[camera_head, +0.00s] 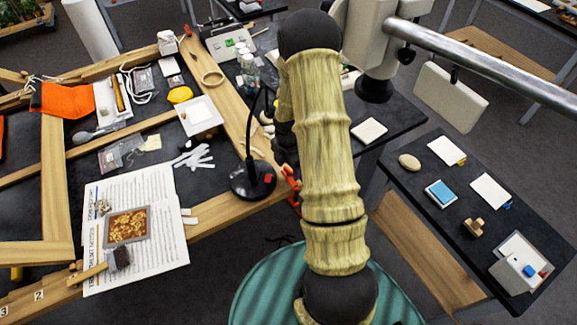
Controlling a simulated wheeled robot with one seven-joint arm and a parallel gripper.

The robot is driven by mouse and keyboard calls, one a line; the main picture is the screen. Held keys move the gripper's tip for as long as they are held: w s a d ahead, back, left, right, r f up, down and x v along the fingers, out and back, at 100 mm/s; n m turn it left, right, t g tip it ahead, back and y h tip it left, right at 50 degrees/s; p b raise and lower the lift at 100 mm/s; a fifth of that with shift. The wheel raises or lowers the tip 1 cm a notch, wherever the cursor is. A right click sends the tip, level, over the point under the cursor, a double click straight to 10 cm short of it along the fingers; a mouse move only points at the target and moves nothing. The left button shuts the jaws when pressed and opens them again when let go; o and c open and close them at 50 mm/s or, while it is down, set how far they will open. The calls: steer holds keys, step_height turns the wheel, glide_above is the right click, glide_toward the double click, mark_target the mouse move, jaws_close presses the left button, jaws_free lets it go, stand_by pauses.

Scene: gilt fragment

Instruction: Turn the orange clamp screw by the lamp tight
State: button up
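The orange clamp screw (291,178) is at the edge of the wooden frame, just right of the black lamp base (252,181). Only a small orange-red part of it shows; my arm covers the area to its right. The lamp's thin dark stem rises from the base. My arm crosses the middle of the view from the bottom upward. Dark parts of it (284,138) show just above the clamp, and my gripper seems to be there. Its fingertips are hidden or too dark to make out, so contact with the screw cannot be told.
A dark side table (480,265) with small blocks and cards stands at the right. A grey metal bar (480,62) crosses the upper right.

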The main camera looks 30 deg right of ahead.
steer(key=c, duration=0.9)
steer(key=shift+o, duration=0.2)
steer(key=shift+m, duration=0.4)
